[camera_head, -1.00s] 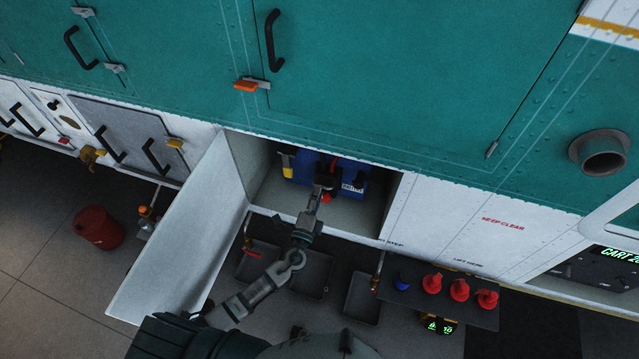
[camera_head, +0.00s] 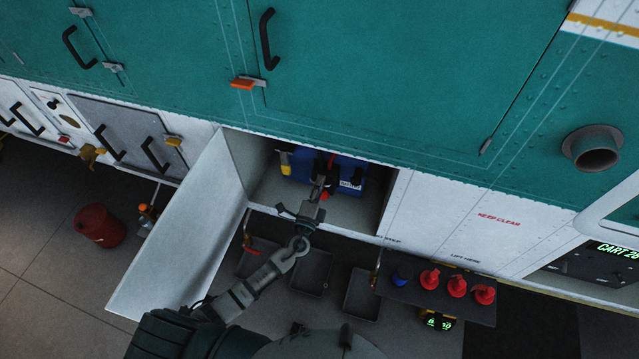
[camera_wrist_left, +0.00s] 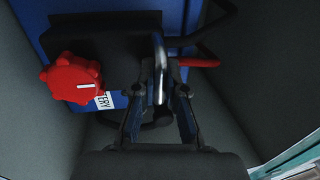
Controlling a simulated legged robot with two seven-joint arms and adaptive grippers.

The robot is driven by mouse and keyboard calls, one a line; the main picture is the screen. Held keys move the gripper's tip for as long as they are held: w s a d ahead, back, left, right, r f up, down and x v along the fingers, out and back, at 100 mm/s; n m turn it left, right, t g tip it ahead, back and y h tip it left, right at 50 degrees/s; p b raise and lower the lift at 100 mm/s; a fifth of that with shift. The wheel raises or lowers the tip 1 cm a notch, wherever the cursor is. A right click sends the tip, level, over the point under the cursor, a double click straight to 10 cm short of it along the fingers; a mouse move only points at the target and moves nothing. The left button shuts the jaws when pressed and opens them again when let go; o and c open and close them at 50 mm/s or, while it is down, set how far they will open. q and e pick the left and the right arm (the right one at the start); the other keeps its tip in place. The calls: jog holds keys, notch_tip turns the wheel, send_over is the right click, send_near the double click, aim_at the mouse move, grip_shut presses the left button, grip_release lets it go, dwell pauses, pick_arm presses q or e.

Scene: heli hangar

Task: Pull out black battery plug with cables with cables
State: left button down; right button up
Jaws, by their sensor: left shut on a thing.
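The blue battery (camera_head: 352,172) sits inside the open bay under the teal panel. In the left wrist view, the black battery plug (camera_wrist_left: 105,42) lies against the blue battery (camera_wrist_left: 35,22), with a metal handle loop (camera_wrist_left: 159,62) at its right. A red knob (camera_wrist_left: 72,78) is at its left, and black and red cables run off to the right. My left gripper (camera_head: 320,182) reaches into the bay. In the wrist view its fingers (camera_wrist_left: 160,90) are closed around the plug's handle; the exact contact is partly hidden. My right gripper is not in view.
The bay's white door (camera_head: 180,235) hangs open at the left. Grey trays (camera_head: 312,270) and a dark shelf (camera_head: 430,303) with red caps (camera_head: 457,286) and a blue cap lie below. A red bucket (camera_head: 100,225) stands on the floor.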

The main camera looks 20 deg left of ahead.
pick_arm(q)
jog(key=s, duration=0.3)
jog(key=shift+f+b, duration=0.3)
jog(key=shift+b, duration=0.05)
jog(key=c, duration=1.3)
grip_release()
jog(key=shift+s, duration=0.1)
jog(key=shift+o, duration=0.5)
jog(key=shift+a+r, duration=0.1)
jog(key=shift+r, duration=0.05)
jog(key=s+f, duration=0.2)
jog(key=s, duration=1)
jog(key=shift+a, duration=0.2)
jog(key=shift+f, duration=0.1)
